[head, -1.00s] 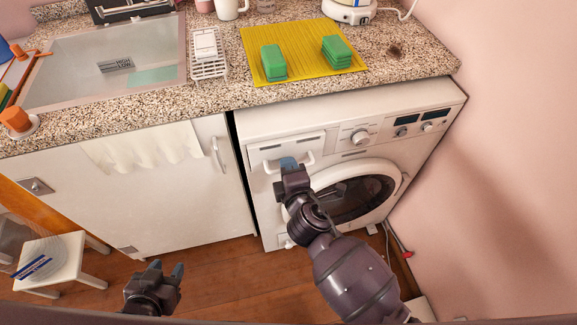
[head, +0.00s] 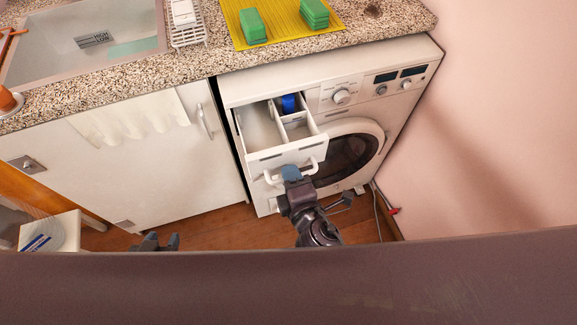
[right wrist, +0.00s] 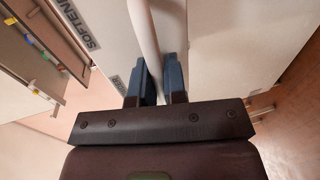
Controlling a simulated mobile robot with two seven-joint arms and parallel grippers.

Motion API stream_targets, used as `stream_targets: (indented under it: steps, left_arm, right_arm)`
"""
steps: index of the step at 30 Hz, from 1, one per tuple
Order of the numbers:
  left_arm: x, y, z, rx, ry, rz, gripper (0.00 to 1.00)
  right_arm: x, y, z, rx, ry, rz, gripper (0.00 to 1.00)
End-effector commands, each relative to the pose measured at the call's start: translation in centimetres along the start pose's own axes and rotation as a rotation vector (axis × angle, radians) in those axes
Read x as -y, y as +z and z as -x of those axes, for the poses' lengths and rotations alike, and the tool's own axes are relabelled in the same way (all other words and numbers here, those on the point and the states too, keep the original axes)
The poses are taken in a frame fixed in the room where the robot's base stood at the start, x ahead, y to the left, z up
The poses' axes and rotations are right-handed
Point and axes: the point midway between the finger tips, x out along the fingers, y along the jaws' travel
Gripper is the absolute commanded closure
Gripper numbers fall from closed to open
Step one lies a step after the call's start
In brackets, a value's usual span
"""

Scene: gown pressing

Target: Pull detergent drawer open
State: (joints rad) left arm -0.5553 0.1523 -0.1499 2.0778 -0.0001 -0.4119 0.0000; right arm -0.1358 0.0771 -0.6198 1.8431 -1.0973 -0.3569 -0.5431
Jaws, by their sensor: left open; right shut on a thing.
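The detergent drawer (head: 275,157) of the white washing machine (head: 237,92) is pulled out, and its open compartments show from above, one with a blue insert (head: 289,104). My right gripper (head: 291,173) is shut on the white drawer handle (head: 310,166) at the drawer's front. In the right wrist view the handle (right wrist: 146,40) passes between the two blue-grey fingertips (right wrist: 162,82). My left gripper (head: 158,243) is open and empty, low over the floor, partly hidden by a dark edge.
The round door (head: 376,138) of the machine is just right of the drawer. A cabinet (head: 150,170) with a hanging towel (head: 130,120) stands to the left. A pink wall (head: 500,130) bounds the right.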

Motion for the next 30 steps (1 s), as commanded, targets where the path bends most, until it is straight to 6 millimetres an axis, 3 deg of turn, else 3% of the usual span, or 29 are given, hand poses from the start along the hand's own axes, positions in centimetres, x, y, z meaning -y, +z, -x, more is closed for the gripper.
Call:
stream_targets:
  steps: [6,7,12,23,30]
  left_arm:
    - [0.0,0.0,0.0,-0.001,0.000,-0.002,0.57]
    - [0.0,0.0,0.0,-0.001,0.000,-0.002,0.57]
    - [0.0,-0.1,0.0,-0.001,0.000,-0.001,0.57]
    - [-0.2,-0.1,0.1,-0.001,-0.001,0.009,0.57]
    - [-0.2,-0.2,0.1,-0.003,-0.002,0.010,0.57]
  right_arm:
    - [0.1,0.0,0.0,0.000,-0.001,0.000,1.00]
    - [0.1,0.0,0.0,0.000,-0.001,0.000,0.86]
    - [0.0,0.0,0.0,0.000,-0.001,0.000,0.62]
    - [0.0,0.0,0.4,0.000,-0.001,0.000,0.62]
    - [0.1,0.1,3.4,0.001,-0.002,-0.001,0.62]
